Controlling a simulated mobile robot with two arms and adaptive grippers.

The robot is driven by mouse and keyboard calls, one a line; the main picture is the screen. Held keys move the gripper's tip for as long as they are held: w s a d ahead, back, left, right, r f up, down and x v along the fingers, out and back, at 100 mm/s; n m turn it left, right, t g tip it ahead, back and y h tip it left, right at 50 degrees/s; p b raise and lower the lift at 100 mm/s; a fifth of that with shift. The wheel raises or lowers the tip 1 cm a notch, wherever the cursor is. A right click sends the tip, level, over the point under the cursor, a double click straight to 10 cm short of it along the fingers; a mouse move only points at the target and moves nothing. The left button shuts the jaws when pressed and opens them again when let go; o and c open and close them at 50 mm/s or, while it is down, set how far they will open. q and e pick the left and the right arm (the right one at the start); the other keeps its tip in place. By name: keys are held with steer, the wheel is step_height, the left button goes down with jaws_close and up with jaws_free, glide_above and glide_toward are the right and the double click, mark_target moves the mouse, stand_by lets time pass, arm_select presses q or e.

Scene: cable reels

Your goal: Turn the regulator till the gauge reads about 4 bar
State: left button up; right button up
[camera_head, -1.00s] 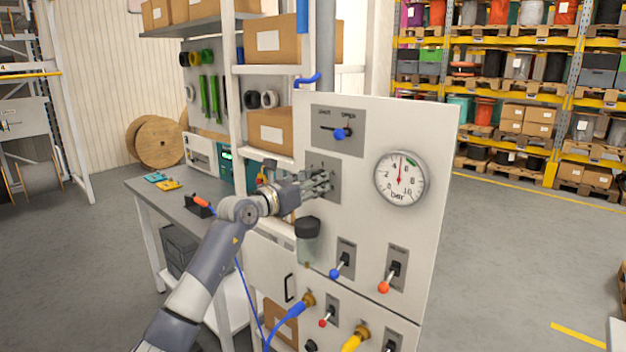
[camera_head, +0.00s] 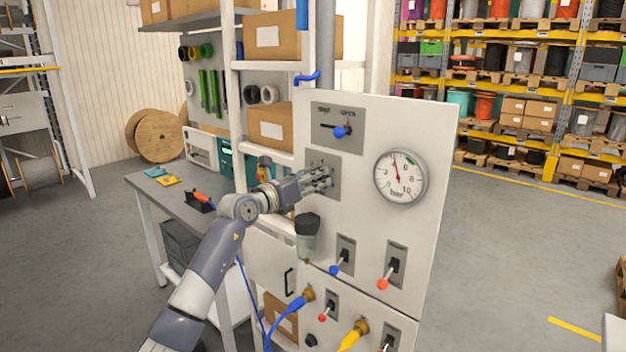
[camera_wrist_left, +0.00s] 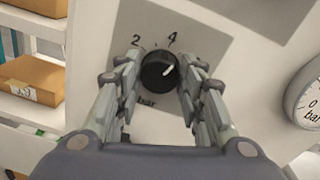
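The regulator is a round black knob (camera_wrist_left: 158,72) on a grey plate (camera_wrist_left: 205,45), with 2 and 4 printed above it. Its white mark points up and right, to the right of the 4. My left gripper (camera_head: 325,178) reaches the panel from the left, its fingers covering the knob in the head view. In the left wrist view the fingers (camera_wrist_left: 160,75) close on the knob from both sides. The round white gauge (camera_head: 400,178) sits to the right; its red needle leans slightly left of straight up, near 4. My right gripper is not in view.
The white panel (camera_head: 437,150) also bears a blue-handled lever (camera_head: 340,132) above, a filter bowl (camera_head: 307,228) below my gripper, and blue (camera_head: 335,269) and red (camera_head: 383,284) toggles. A workbench (camera_head: 180,197) stands at left. Open floor (camera_head: 520,260) lies right.

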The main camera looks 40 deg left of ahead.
arm_select(q)
steer(key=shift+o, duration=0.9)
steer(key=shift+s, duration=0.1)
steer(key=s, duration=1.1)
steer(key=shift+s+a+r, duration=0.15)
steer(key=shift+s+a, duration=0.1)
steer(key=shift+s, duration=0.15)
